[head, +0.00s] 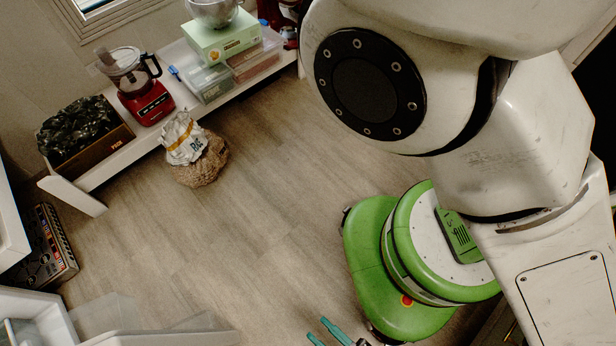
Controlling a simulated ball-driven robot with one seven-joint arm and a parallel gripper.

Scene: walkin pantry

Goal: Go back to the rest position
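My white arm fills the right side of the head view, bent above my green base. Two teal fingers of my gripper (326,334) show at the bottom edge of the view, left of the base. They look apart, with floor between them and nothing held. The rest of the gripper is cut off by the frame edge.
A low white shelf (119,163) at upper left carries a red food processor (148,104), a box with a black bag (77,132) and clear containers (207,82). A sack (200,163) stands on the floor before it. White bins (40,301) are lower left. The middle floor is clear.

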